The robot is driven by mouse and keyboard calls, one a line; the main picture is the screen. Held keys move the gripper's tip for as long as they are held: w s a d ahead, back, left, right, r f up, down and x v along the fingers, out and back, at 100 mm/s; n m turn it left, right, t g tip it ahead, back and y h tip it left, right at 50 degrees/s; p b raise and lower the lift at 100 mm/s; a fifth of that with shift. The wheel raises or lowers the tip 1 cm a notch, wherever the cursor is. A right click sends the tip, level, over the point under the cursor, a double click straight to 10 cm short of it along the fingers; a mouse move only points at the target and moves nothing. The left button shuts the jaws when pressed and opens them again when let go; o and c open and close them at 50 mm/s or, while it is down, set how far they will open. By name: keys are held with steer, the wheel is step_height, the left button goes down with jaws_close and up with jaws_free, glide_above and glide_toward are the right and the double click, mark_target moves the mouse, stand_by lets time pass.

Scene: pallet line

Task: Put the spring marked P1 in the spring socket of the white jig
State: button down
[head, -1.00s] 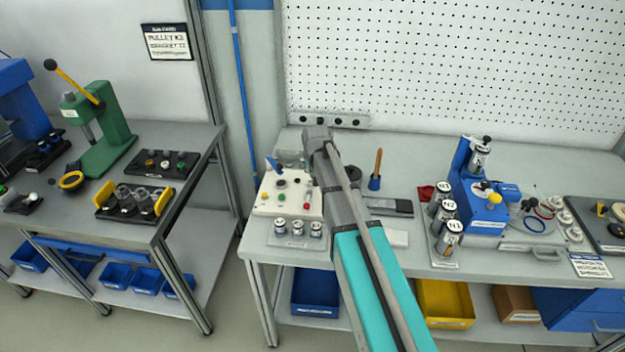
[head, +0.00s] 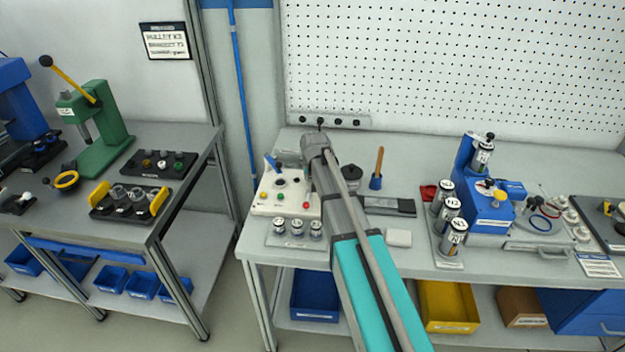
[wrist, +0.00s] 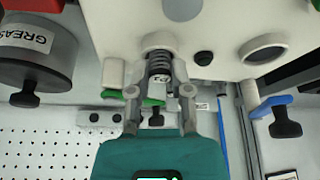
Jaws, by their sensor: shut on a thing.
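The white jig (head: 268,207) stands on the bench, left of my arm, with a blue lever and green and red buttons on it. It fills the top of the wrist view (wrist: 225,30). My gripper (wrist: 160,84) is shut on a dark coil spring (wrist: 159,66) with a small white tag whose marking I cannot read surely. The spring's far end is at a rounded white collar (wrist: 157,42) on the jig; I cannot tell whether it is inside. A grey-rimmed round opening (wrist: 263,48) is beside it. In the head view, my arm hides the fingers and the spring.
A grease tin (wrist: 38,55) is close beside the jig in the wrist view. Several small canisters (head: 297,229) stand in front of the jig. A wooden-handled brush (head: 377,168) and a dark tray (head: 388,206) are right of my arm. A pegboard wall (head: 450,70) rises behind.

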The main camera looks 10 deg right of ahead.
steer(key=shift+f, duration=0.15)
steer(key=c, duration=0.5)
jaws_free()
steer(key=shift+c, duration=0.2)
steer(key=p+v, duration=1.1)
steer(key=v, duration=0.1)
stand_by(0.5)
stand_by(0.5)
steer(key=s+f+g, duration=0.1)
steer(key=s+g, duration=0.3)
steer(key=s, duration=2)
steer(key=shift+d+n+g, duration=0.3)
